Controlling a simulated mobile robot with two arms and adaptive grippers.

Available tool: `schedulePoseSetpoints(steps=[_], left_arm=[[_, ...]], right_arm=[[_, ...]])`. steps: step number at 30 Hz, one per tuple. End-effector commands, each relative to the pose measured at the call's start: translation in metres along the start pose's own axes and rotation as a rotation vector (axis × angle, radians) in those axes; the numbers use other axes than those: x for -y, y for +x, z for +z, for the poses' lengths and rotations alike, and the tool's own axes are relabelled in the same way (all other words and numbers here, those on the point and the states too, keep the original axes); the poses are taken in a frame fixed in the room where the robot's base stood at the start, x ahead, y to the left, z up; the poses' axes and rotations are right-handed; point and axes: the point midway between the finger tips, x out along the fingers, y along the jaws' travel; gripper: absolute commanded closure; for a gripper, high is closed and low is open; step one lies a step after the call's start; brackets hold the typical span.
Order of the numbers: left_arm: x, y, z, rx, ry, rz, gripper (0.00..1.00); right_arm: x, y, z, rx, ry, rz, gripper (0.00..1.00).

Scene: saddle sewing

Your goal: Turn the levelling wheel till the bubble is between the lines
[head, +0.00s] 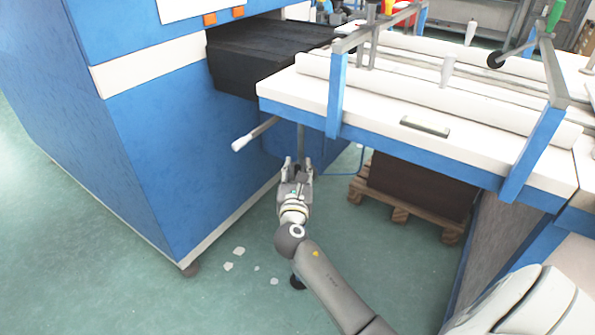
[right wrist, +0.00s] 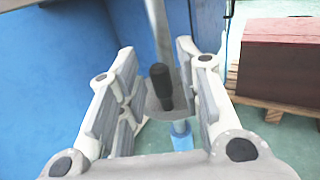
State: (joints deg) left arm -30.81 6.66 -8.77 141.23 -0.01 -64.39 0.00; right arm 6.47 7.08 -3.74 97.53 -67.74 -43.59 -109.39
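A small grey bar (head: 425,126), which looks like the level vial, lies on the white table top near its front edge. Its bubble and lines are too small to make out. Under the table corner, a grey wheel-like plate with an upright black knob (right wrist: 161,88) sits on a post in the right wrist view. My right gripper (head: 298,163) reaches up under this corner, beside the post (head: 301,138). In the right wrist view its fingers (right wrist: 163,85) are apart, one on each side of the knob, with gaps visible. My left gripper is not in view.
A lever with a white grip (head: 253,134) sticks out left of the post. A big blue machine (head: 190,150) stands at left. A wooden pallet (head: 400,213) with a brown stack is under the table. Pale scraps (head: 234,259) lie on the green floor.

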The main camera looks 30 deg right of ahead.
Motion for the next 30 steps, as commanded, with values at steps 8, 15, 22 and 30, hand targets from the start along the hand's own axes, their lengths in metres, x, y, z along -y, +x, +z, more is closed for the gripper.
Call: schedulePoseSetpoints(steps=[8,15,22,30], left_arm=[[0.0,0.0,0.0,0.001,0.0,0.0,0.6],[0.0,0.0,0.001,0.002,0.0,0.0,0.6],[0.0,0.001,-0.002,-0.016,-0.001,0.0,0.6],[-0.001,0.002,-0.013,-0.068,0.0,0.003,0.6]], right_arm=[[0.0,0.0,0.0,0.0,0.0,0.0,1.0],[-0.005,0.001,-0.001,-0.003,0.003,-0.069,1.0],[-0.015,0.004,-0.001,-0.001,0.002,-0.271,1.0],[-0.019,0.005,0.0,0.003,0.003,-0.373,1.0]])
